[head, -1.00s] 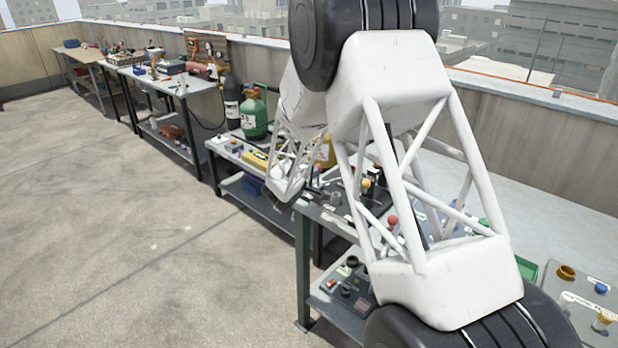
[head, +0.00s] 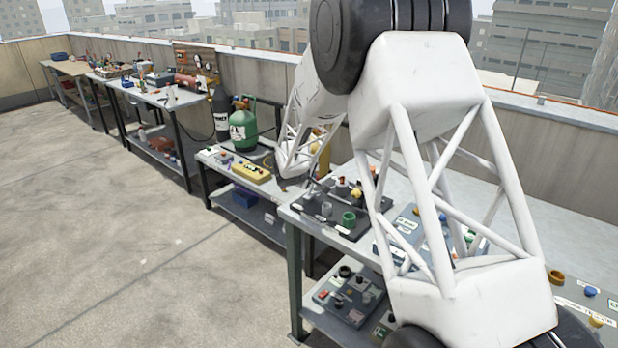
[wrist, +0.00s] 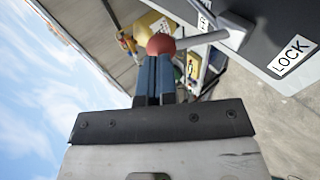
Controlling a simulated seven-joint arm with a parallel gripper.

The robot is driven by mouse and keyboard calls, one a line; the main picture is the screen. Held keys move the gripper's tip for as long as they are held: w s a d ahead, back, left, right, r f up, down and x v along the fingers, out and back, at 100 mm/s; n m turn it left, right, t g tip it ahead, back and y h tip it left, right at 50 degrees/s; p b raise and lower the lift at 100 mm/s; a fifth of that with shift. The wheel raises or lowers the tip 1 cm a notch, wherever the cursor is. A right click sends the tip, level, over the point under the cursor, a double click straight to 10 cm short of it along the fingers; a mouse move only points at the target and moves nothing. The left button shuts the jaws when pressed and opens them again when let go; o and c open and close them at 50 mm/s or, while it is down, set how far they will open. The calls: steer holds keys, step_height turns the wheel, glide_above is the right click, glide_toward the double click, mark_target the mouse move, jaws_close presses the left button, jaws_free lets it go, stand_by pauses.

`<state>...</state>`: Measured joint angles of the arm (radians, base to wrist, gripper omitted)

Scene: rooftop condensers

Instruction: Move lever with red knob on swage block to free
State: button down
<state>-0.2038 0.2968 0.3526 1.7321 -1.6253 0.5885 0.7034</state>
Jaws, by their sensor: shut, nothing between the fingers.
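In the wrist view my gripper (wrist: 155,60) has its two blue fingers together, with nothing held between them. A red knob (wrist: 161,43) is right at the fingertips, partly overlapped by them; I cannot tell whether they touch. Its pale lever rod (wrist: 203,38) runs right to a grey pivot on the dark swage block (wrist: 262,22). A white LOCK label (wrist: 293,59) is at the right, and a second label (wrist: 205,22), mostly hidden, is near the rod. In the head view, my arm hides the fingers, and I cannot pick out this lever for sure.
In the head view, a dark plate with knobs (head: 322,211) lies on the near bench. A green gas tank (head: 243,126) and a yellow box (head: 250,172) stand on the bench beyond. Open concrete floor (head: 110,240) lies left; a parapet wall (head: 565,160) runs behind.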

steer(key=shift+w+d+f, duration=0.1)
steer(key=shift+w+d, duration=0.25)
steer(key=shift+d, duration=0.05)
stand_by(0.5)
steer(key=shift+s, duration=0.1)
steer(key=r+v, duration=0.1)
steer(key=v, duration=1.3)
steer(key=shift+w+d, duration=0.2)
steer(key=shift+w, duration=0.1)
steer(key=shift+r, duration=0.1)
steer(key=s+d+r+m+g, duration=0.1)
steer(key=s+d+r+m, duration=0.2)
steer(key=s, duration=0.5)
steer(key=s+d+r+m+g, duration=0.1)
steer(key=s+d+r+g, duration=0.15)
steer(key=s+d, duration=0.45)
steer(key=s+d+r+m+g, duration=0.1)
steer(key=s+d+r+m, duration=0.2)
steer(key=s, duration=0.6)
steer(key=s+m+g+y, duration=0.2)
steer(key=s+y, duration=0.3)
steer(key=s, duration=2.4)
steer(key=shift+s+d+f+m+y, duration=0.2)
steer(key=shift+d+m+y, duration=0.1)
steer(key=shift+d+m, duration=0.3)
